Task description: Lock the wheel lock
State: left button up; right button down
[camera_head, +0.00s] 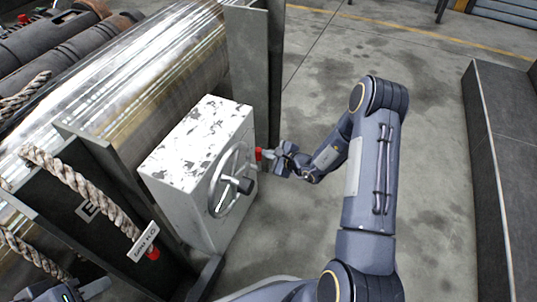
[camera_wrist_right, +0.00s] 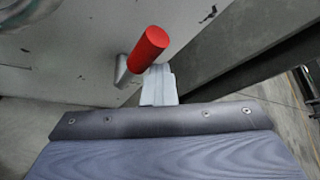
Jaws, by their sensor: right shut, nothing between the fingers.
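A worn white box (camera_head: 195,150) carries a grey handwheel (camera_head: 232,182) on its front. A small lever with a red grip (camera_head: 258,155) sits at the box's right side, beside the wheel. In the right wrist view the red grip (camera_wrist_right: 150,48) sticks out from a metal stem on the box. My right gripper (camera_head: 275,158) is shut and empty, right at the lever; its fingers (camera_wrist_right: 159,84) show just below the red grip. I cannot tell whether they touch. My left gripper (camera_head: 92,290) is partly in view at the bottom left; its fingers are unclear.
A large shiny metal barrel (camera_head: 120,70) lies behind the box. Ropes (camera_head: 80,185) hang at the left, near a white tag (camera_head: 143,241) and a red piece (camera_head: 152,253). A dark block (camera_head: 500,150) stands far right. The concrete floor (camera_head: 430,120) between is clear.

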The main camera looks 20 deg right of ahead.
jog(key=shift+s+a, duration=0.25)
jog(key=shift+a, duration=0.3)
jog(key=d+p+v, duration=0.1)
jog(key=p+v, duration=0.1)
jog(key=v, duration=0.5)
jog(key=shift+s+d+r, duration=0.1)
jog(key=shift+d, duration=0.1)
